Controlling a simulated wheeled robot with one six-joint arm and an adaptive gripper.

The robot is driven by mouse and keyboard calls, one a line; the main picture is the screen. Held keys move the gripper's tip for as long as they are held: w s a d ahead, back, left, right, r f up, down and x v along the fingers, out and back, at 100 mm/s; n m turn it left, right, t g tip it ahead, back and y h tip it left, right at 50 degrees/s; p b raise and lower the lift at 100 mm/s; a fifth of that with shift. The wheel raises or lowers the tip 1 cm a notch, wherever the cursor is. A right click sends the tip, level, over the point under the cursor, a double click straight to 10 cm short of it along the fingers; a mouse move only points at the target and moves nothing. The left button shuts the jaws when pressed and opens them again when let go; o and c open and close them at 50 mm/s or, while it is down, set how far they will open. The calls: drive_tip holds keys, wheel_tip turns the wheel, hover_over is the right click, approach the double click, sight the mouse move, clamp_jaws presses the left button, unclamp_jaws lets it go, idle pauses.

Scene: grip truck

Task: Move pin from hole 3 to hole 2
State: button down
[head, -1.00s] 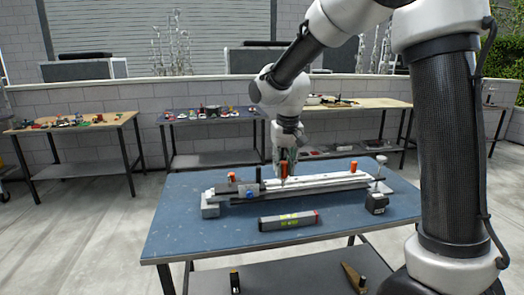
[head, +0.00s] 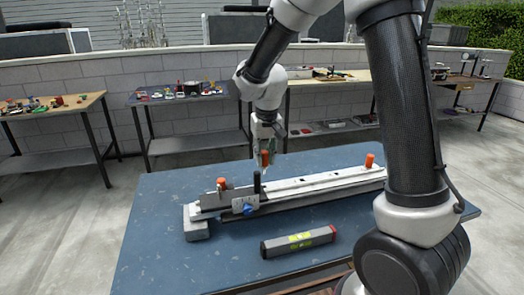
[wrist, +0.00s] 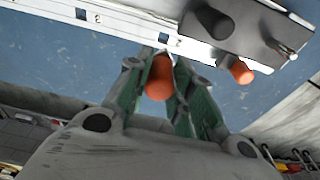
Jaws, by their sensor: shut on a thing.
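My gripper (head: 266,153) is shut on an orange-topped pin (head: 265,159). In the wrist view, the pin (wrist: 160,78) sits between the two green fingers (wrist: 158,65). Its lower end is not clearly visible, so I cannot tell whether it is clear of the rail. The long pale rail (head: 320,182) lies across the blue table; a square hole (wrist: 163,40) shows just beyond the pin in the wrist view, and another hole (wrist: 82,14) lies further left. Other orange pins stand at the rail's left end (head: 221,184) and right end (head: 370,160).
A grey clamp plate with a blue knob (head: 249,208) and a black post (head: 257,183) stands near the held pin. A dark grey level-like bar (head: 298,241) lies on the blue table (head: 160,230) in front. Side tables stand behind.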

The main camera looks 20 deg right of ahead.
sight(265, 156)
drive_tip(key=shift+s+f, duration=0.1)
drive_tip(key=shift+f, duration=3.65)
drive_tip(key=c, duration=1.2)
unclamp_jaws()
drive_tip(key=shift+f, duration=0.1)
drive_tip(key=shift+o, duration=0.2)
drive_tip(key=r, duration=0.4)
drive_tip(key=s+r, duration=0.1)
drive_tip(key=r, duration=0.7)
drive_tip(key=shift+s, duration=0.3)
